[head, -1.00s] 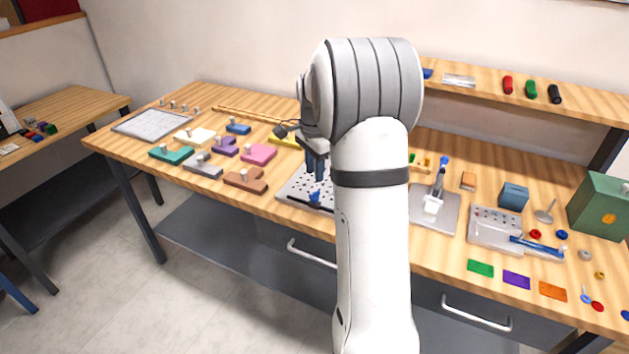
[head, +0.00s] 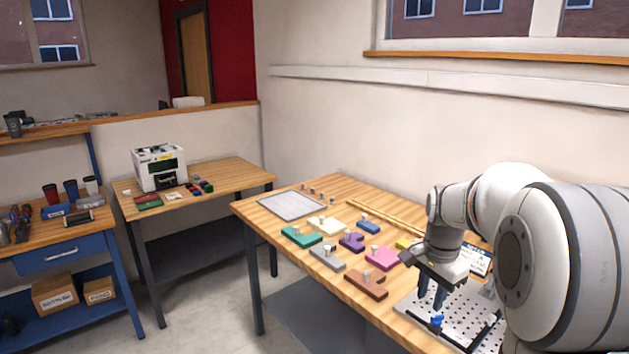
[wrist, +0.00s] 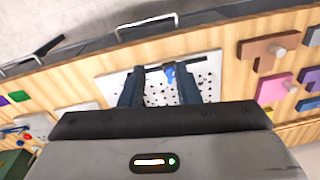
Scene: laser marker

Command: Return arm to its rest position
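My arm reaches in from the right of the head view, bent over the wooden workbench (head: 331,290). My gripper (head: 431,302) points down above a perforated metal plate (head: 465,318). A small blue part (head: 437,321) is on the plate, just below the fingertips. In the wrist view, the two dark fingers of my gripper (wrist: 159,72) stand apart with the plate (wrist: 158,95) showing between them. The blue part (wrist: 169,73) lies beyond the fingertips there, with no visible grip on it.
Coloured puzzle-like blocks, including a brown one (head: 366,283) and a pink one (head: 382,259), lie left of the plate. A whiteboard-like panel (head: 291,205) is at the bench's far left. A white machine (head: 159,167) stands on another table. Floor between the tables is clear.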

